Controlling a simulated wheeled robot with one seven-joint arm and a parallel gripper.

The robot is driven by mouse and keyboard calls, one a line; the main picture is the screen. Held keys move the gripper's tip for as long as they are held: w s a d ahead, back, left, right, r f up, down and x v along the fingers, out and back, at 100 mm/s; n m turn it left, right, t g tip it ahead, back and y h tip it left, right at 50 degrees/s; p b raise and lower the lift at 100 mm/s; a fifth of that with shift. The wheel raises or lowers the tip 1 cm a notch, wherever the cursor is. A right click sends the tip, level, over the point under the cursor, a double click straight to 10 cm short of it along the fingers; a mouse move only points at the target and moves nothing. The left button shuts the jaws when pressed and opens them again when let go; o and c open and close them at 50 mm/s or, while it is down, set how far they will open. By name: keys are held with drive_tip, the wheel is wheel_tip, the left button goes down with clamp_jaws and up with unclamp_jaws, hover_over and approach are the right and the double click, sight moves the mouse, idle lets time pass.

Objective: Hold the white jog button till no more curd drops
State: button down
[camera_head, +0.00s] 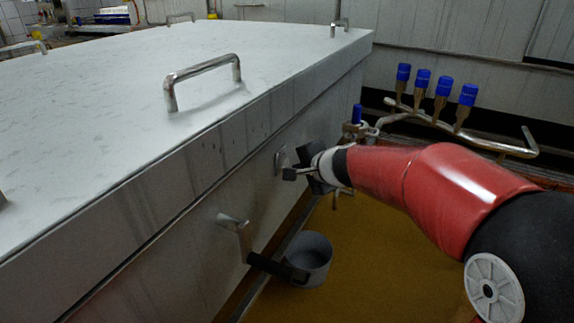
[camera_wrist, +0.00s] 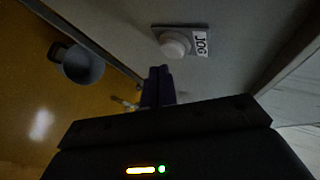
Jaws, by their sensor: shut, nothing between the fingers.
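My gripper (camera_wrist: 158,70) is shut and empty. Its dark fingertips show just below the button in the wrist view, and no contact can be made out. No falling curd is visible in either view.
The large metal vat (camera_head: 150,110) fills the left, with a bar handle (camera_head: 203,78) on top. A grey pot (camera_head: 312,262) is low beside the vat, above the yellow-brown floor (camera_head: 385,270). Pipes with blue-capped valves (camera_head: 443,90) stand behind my arm.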

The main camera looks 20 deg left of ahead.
drive_tip(key=shift+a, duration=0.2)
drive_tip(key=shift+a, duration=0.2)
drive_tip(key=shift+a, duration=0.55)
idle(2.5)
drive_tip(key=shift+d, duration=0.1)
idle(2.0)
drive_tip(key=shift+d+b, duration=0.3)
drive_tip(key=shift+d, duration=0.55)
drive_tip(key=shift+s+d+b, duration=0.2)
drive_tip(key=shift+d+b, duration=0.95)
drive_tip(key=shift+d, duration=1.35)
